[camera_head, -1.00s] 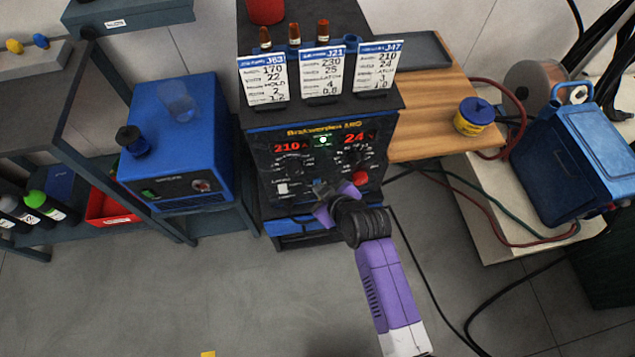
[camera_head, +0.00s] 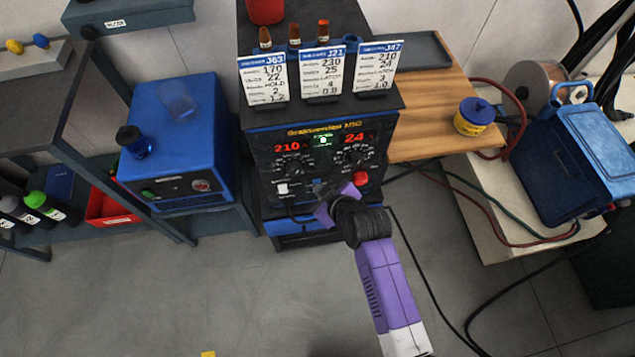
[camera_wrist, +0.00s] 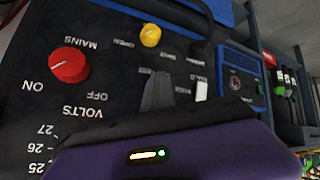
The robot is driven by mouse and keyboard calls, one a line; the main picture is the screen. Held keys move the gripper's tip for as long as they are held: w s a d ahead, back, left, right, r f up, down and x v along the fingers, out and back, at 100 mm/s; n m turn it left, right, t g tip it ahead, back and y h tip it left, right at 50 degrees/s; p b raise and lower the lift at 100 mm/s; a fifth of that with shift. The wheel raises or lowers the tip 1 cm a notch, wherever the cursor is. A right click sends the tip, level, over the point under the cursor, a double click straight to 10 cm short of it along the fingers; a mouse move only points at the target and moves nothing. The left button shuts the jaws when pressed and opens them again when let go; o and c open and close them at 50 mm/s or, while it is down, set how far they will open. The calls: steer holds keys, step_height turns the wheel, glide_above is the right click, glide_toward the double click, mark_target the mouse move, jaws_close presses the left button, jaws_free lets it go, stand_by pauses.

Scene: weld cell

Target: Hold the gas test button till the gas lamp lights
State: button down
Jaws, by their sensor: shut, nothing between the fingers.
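In the wrist view my shut fingers (camera_wrist: 158,90) point at the panel between a yellow knob (camera_wrist: 150,35) and a white switch (camera_wrist: 202,90). The gas test button is not visible; my fingers may cover it. Contact cannot be told.
A red mains knob (camera_head: 360,177) sits right of my gripper; it also shows in the wrist view (camera_wrist: 69,65). Three cards (camera_head: 322,75) stand on top of the machine. A blue unit (camera_head: 175,140) stands left, a wooden bench (camera_head: 425,95) right.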

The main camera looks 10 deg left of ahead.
stand_by(0.7)
steer(key=shift+s+d+p, duration=0.25)
steer(key=shift+s+p, duration=0.25)
steer(key=shift+s, duration=0.3)
steer(key=shift+s+d+p, duration=0.25)
steer(key=shift+s+p, duration=0.1)
steer(key=shift+s, duration=0.45)
steer(key=shift+s+d+p, duration=0.2)
steer(key=shift+s+p, duration=0.2)
steer(key=shift+s, duration=0.45)
steer(key=shift+s+d+p, duration=0.25)
steer(key=shift+s+p, duration=0.1)
steer(key=shift+s, duration=0.45)
